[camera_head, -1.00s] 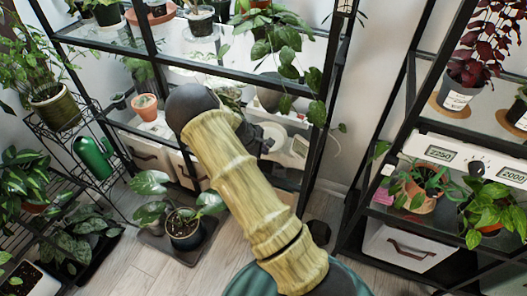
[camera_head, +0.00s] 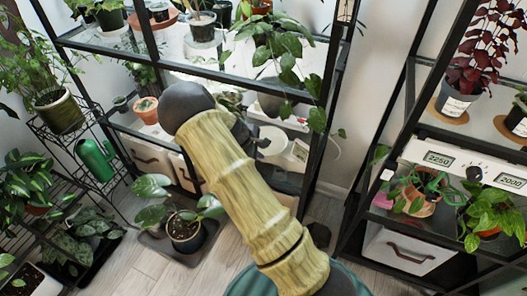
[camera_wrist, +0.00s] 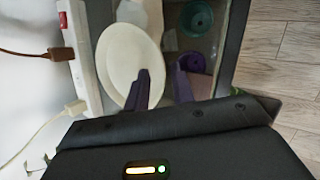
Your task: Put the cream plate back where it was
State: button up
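The cream plate (camera_wrist: 122,62) shows as a pale oval in the wrist view, beside a white power strip. In the head view part of it (camera_head: 273,138) shows on the shelf of the middle rack, behind my gripper (camera_head: 258,143). In the wrist view my gripper (camera_wrist: 164,88) is open, its two dark fingers apart. The left finger overlaps the plate's lower right part, and the right finger is just beyond its right rim. I cannot tell whether either finger touches the plate.
The power strip (camera_wrist: 82,60) with cables lies left of the plate. Black rack posts and hanging leaves (camera_head: 290,75) are close to my arm. A potted plant (camera_head: 184,228) stands on the floor.

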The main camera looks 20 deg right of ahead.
jog(key=p+v, duration=0.1)
jog(key=v, duration=0.7)
jog(key=shift+p, duration=0.4)
jog(key=shift+r, duration=0.15)
jog(key=s+a+r+m+y, duration=0.2)
jog(key=s+r+m, duration=0.1)
jog(key=s, duration=0.4)
jog(key=s+a+r+m+y, duration=0.1)
jog(key=s+r+m, duration=0.3)
jog(key=s, duration=0.4)
jog(key=s+a+r+m+t+y, duration=0.1)
jog(key=s+a+r+m+y, duration=0.1)
jog(key=s, duration=0.6)
notch_tip(320, 180, up, 3)
jog(key=shift+s+a+r+m+y, duration=0.1)
jog(key=shift+s+a+m+y, duration=0.2)
jog(key=shift+m+y, duration=0.5)
jog(key=shift+w, duration=0.1)
